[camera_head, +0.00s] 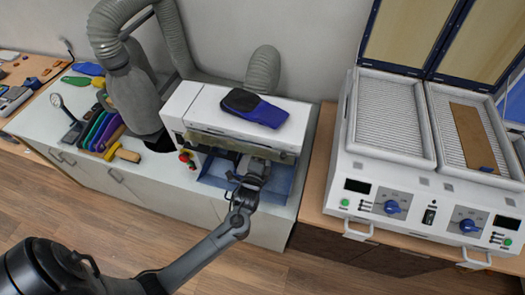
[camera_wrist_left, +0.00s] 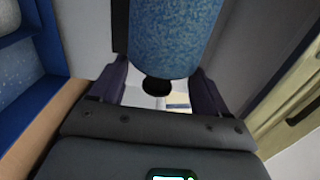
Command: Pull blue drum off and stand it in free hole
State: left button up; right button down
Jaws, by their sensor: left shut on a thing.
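The blue drum (camera_wrist_left: 165,38) is a speckled blue cylinder with a dark round end, at the top middle of the left wrist view. My left gripper (camera_wrist_left: 160,75) is shut on it, with one dark finger on each side. In the head view my left gripper (camera_head: 256,168) reaches under the front of the white machine (camera_head: 200,112). The drum cannot be made out there. I cannot make out a free hole in either view. My right gripper is not in view.
A blue and black insole (camera_head: 254,108) lies on top of the machine. A blue tray (camera_head: 218,172) is below its opening. Colored insoles (camera_head: 102,130) stand in a row at left. A twin-bed heater (camera_head: 395,125) is at right. Grey hoses (camera_head: 175,40) rise behind.

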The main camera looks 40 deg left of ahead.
pick_arm(q)
jog(key=shift+w+d, duration=0.35)
jog(key=shift+d, duration=0.4)
jog(key=shift+w+d, duration=0.3)
jog(key=shift+d, duration=0.4)
jog(key=shift+w+d, duration=0.2)
jog(key=shift+d, duration=0.3)
jog(key=shift+w+d, duration=0.2)
jog(key=shift+d, duration=0.3)
jog(key=shift+r, duration=0.1)
jog(key=p+v, duration=0.8)
jog(key=v, duration=0.7)
jog(key=shift+a, duration=0.1)
dwell(0.4)
